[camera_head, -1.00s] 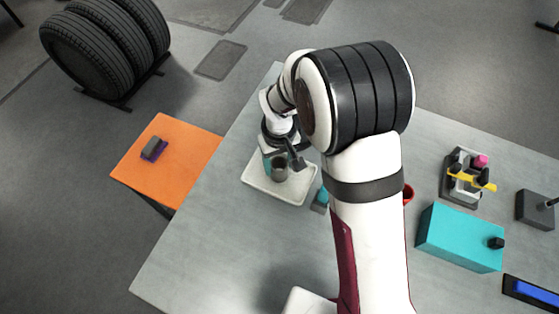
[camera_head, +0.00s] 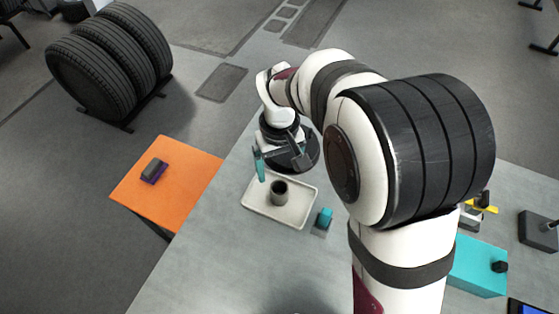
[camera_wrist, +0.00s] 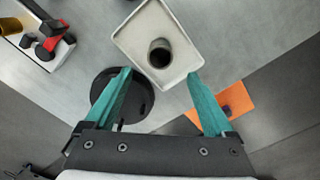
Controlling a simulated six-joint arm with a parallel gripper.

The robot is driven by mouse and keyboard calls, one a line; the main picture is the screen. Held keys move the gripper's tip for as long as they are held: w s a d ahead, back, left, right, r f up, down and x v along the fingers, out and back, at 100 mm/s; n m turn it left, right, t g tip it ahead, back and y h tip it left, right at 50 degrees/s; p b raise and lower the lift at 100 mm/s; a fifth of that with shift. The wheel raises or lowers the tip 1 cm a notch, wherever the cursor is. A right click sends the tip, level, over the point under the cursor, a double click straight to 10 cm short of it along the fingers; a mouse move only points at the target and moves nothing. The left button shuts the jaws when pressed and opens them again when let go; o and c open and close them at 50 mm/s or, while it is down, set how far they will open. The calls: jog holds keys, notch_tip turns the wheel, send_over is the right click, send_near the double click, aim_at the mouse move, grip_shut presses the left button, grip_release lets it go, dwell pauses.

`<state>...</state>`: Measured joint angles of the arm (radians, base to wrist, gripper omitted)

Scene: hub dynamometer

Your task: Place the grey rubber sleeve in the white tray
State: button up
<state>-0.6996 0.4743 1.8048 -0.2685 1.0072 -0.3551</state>
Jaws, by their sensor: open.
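The grey rubber sleeve (camera_head: 279,193) stands upright in the white tray (camera_head: 298,213), near its middle. The wrist view shows the sleeve (camera_wrist: 160,52) with its dark open end facing the camera, and the tray (camera_wrist: 130,42) around it. My gripper (camera_wrist: 159,73) is open, with its teal fingers spread wide and nothing between them. In the head view it is above and beyond the tray's far edge, clear of the sleeve.
A dark round disc (camera_wrist: 140,112) lies beside the tray, partly behind my gripper. A small teal piece (camera_head: 324,216) stands just right of the tray. An orange table (camera_head: 187,178) with a small dark block (camera_head: 153,169) is at left. A teal box (camera_head: 478,268) is at right.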

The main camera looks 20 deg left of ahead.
jog(key=s+d+r+m, duration=0.3)
jog(key=d+r+m, duration=0.15)
jog(key=d, duration=0.35)
jog(key=s+d+r+m, duration=0.3)
jog(key=d+r, duration=0.2)
jog(key=d, duration=0.3)
jog(key=s+d+m+y, duration=0.1)
jog(key=s+d+m, duration=0.5)
jog(key=s, duration=0.5)
jog(key=shift+s+f+m+y, duration=0.3)
jog(key=shift+m+y, duration=0.1)
jog(key=shift+m, duration=0.15)
